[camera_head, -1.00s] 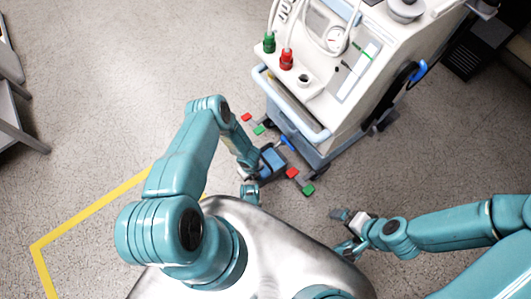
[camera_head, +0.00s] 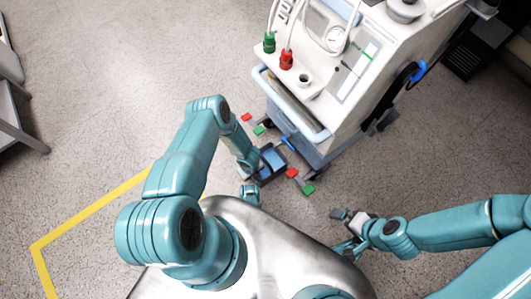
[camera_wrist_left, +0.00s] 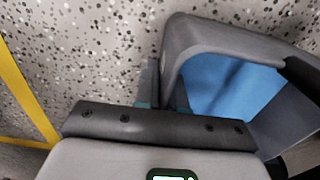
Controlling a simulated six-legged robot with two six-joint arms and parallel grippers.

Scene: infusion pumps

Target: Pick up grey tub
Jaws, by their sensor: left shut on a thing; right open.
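The grey tub (camera_wrist_left: 213,38) has a rounded grey rim and a blue inside, and fills the right of the left wrist view. In the head view the tub (camera_head: 272,162) is small, below the front of the white pump cart. My left gripper (camera_wrist_left: 160,85) is shut on the tub's near-left wall. In the head view my left gripper (camera_head: 255,168) is mostly hidden by its arm. My right gripper (camera_head: 345,228) is open and empty, away to the right of the tub.
The white cart (camera_head: 340,80) stands just beyond the tub, with red and green pedals (camera_head: 297,178) close by. A yellow floor line (camera_head: 90,212) runs at left. A grey rack (camera_head: 15,115) is at the left edge. Speckled floor at left is clear.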

